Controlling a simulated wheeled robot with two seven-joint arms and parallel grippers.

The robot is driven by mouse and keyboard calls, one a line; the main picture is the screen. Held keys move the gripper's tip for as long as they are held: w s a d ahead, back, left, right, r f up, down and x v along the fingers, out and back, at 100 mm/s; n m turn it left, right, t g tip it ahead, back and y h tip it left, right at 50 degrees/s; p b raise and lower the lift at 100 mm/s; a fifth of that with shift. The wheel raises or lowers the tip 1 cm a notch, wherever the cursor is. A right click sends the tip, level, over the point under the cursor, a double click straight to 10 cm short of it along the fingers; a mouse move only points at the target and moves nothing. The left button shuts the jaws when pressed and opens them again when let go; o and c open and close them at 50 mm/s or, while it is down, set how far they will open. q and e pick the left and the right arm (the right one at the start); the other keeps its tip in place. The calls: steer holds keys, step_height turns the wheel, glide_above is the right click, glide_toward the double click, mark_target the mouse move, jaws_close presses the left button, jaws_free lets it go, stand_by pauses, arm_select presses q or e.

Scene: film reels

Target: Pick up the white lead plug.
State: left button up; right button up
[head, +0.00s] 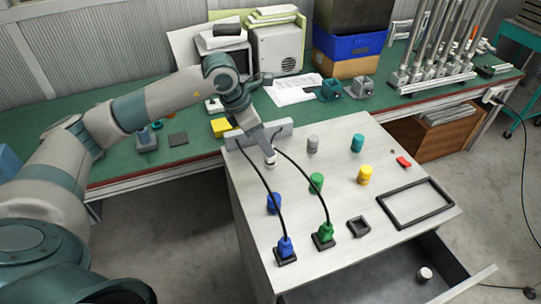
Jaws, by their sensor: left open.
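My left gripper (267,147) reaches in from the left over the back left of the white cabinet top (300,190). Its jaws are open and point down. A small pale piece, seemingly the white lead plug (270,161), shows right at the fingertips; I cannot tell whether they touch it. A blue plug (285,248) and a green plug (324,236) stand upright in black square sockets at the front, with black cables running back to a grey bar (284,130). My right gripper is not in view.
Blue (273,203), green (316,183), grey (313,144), teal (357,142) and yellow (364,175) cylinders stand on the cabinet top. An empty black frame (415,224) lies at right. An open drawer (380,284) below holds a white cylinder (425,274). A green workbench (190,150) stands behind.

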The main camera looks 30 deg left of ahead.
arm_select(q)
steer(key=shift+w+d+f+p, duration=0.1)
steer(key=shift+d+f+p, duration=0.1)
steer(key=shift+f+p, duration=0.25)
steer(key=p+x, duration=0.2)
steer(key=x, duration=0.1)
steer(key=shift+w+f, duration=0.15)
steer(key=shift+f, duration=0.05)
steer(key=shift+w+d+f, duration=0.1)
steer(key=shift+f, duration=0.2)
jaws_close()
